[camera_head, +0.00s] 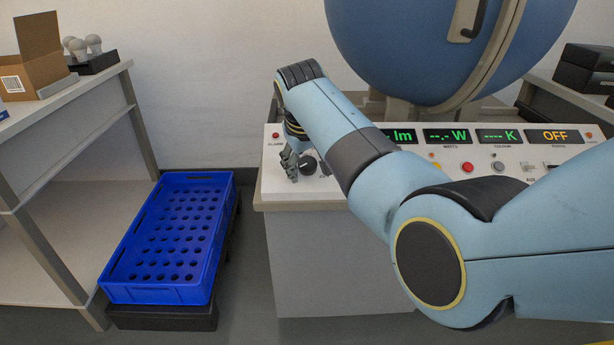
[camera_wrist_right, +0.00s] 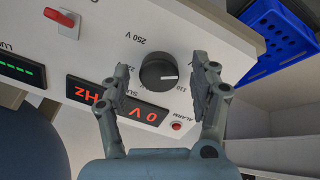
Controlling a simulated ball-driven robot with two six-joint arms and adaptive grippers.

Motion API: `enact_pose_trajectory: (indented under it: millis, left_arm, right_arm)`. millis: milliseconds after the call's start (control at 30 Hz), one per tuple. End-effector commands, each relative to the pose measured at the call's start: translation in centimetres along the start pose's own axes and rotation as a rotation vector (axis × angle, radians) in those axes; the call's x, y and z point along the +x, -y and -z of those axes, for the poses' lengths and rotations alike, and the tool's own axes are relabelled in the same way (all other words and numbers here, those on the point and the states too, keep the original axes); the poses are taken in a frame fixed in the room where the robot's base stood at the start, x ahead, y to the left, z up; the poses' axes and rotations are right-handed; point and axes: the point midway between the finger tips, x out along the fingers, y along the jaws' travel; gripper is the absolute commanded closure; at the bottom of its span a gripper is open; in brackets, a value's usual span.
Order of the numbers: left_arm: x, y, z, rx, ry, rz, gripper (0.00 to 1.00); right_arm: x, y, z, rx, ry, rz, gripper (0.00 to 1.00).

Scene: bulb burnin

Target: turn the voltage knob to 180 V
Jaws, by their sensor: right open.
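The voltage knob (camera_wrist_right: 158,73) is a round black dial on the white sloped panel (camera_wrist_right: 110,25). Its pale pointer line faces the "110" side of its scale in the right wrist view; a "250 V" label stands on the other side. That gripper also shows in the right wrist view (camera_wrist_right: 160,82), open, one finger on each side of the knob, with gaps between fingers and knob. How deep the fingertips reach is hard to tell. A red display (camera_wrist_right: 118,103) reads "0 V". My left gripper is not in view.
An alarm lamp (camera_wrist_right: 176,126) sits near the knob. A red switch (camera_wrist_right: 60,17) is farther along the panel. More displays, buttons and switches line the console's right part (camera_head: 500,165).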

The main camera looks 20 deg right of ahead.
Motion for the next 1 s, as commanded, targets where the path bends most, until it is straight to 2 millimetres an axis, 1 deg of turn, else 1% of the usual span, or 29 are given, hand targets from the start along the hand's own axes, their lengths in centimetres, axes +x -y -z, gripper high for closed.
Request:
enact_pose_trajectory:
  millis: [33, 100, 400, 467, 833, 1000]
  left_arm:
    - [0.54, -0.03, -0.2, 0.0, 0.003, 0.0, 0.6]
    - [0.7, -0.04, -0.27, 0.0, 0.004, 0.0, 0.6]
    - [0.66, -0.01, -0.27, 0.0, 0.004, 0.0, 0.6]
    - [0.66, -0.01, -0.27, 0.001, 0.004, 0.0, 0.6]
    - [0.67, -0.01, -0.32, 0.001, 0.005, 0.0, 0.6]
    - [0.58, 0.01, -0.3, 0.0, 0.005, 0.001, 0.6]
  right_arm:
    - [0.48, 0.05, -0.08, 0.0, 0.0, 0.0, 0.37]
    - [0.57, 0.01, -0.03, 0.0, 0.0, 0.0, 0.37]
    - [0.47, -0.06, 0.08, 0.0, -0.001, -0.001, 0.37]
    - [0.47, -0.06, 0.07, 0.0, -0.001, -0.001, 0.44]
    - [0.51, -0.05, 0.03, 0.0, 0.0, -0.001, 0.92]
    - [0.49, -0.05, 0.04, 0.007, 0.0, 0.0, 0.93]
